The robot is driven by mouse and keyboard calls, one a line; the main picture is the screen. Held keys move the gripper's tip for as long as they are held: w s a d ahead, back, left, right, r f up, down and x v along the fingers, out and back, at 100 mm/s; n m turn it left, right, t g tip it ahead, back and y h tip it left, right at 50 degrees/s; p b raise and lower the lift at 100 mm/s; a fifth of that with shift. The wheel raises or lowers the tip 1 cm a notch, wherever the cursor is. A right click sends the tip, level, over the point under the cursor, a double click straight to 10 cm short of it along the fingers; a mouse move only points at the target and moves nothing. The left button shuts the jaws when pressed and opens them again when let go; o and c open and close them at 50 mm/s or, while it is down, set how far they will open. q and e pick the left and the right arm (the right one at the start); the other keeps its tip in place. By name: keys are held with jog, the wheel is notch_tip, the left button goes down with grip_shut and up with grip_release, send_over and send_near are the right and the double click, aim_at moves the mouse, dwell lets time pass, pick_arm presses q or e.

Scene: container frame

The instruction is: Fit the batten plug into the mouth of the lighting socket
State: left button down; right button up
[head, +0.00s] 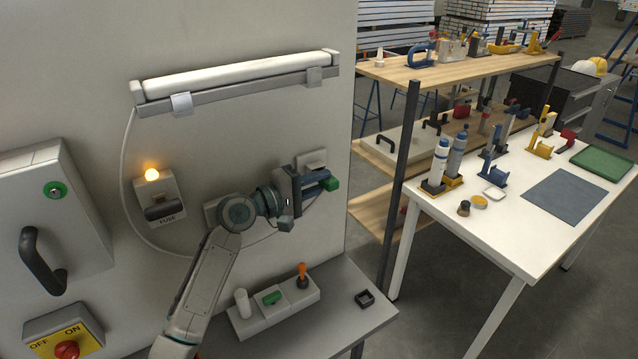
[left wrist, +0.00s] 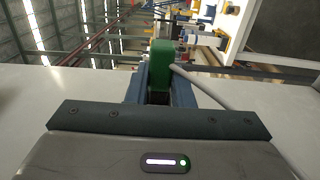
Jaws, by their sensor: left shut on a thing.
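My left gripper (head: 322,181) is shut on the green batten plug (head: 331,184) and holds it in front of the wall panel. In the left wrist view the plug (left wrist: 162,52) stands up between the fingers, with a pale cable leaving it to the right. A white wall fitting (head: 311,159), perhaps the lighting socket, shows just behind and above the gripper, partly hidden; its mouth cannot be made out. The plug appears apart from it. The batten light (head: 240,78) is on the wall above, and its cable (head: 123,180) loops down and behind my arm.
The fuse box (head: 160,199) has a lit lamp on top. A grey cabinet (head: 45,215) and a yellow switch box (head: 65,335) are at left. Shelving and a white table (head: 500,235) stand right.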

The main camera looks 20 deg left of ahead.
pick_arm(q)
jog(key=shift+w+a+r, duration=0.1)
jog(key=shift+w+a, duration=0.15)
jog(key=shift+a, duration=0.05)
dwell(0.5)
jog(key=shift+r, duration=0.35)
dwell(0.6)
jog(key=c, duration=1.2)
grip_release()
jog(key=shift+a, duration=0.1)
jog(key=shift+f, duration=0.15)
